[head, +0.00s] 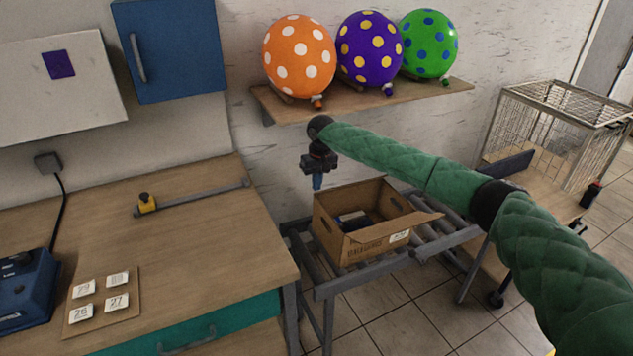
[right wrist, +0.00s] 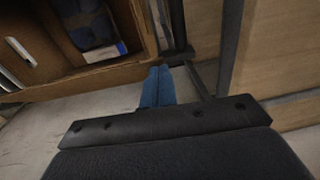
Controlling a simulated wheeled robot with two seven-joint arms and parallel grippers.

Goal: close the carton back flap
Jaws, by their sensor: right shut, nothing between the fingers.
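The open cardboard carton (head: 370,246) sits on the roller conveyor, with dark items (head: 354,220) inside. One flap (head: 415,220) sticks outward at its right front side. I cannot tell clearly which edge carries the back flap. My right gripper (head: 317,183) points down with blue fingertips shut and empty, just above and beside the carton's far left corner. In the right wrist view, the shut blue fingers (right wrist: 157,88) are just outside the carton's edge (right wrist: 85,78), and dark blue contents (right wrist: 92,25) show inside. My left gripper is not in view.
A roller conveyor (head: 447,233) carries the carton. A wooden desk (head: 190,230) stands at left, close to the conveyor. A shelf (head: 400,103) with an orange, a purple and a green balloon is on the wall above. A wire cage (head: 545,135) stands at right.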

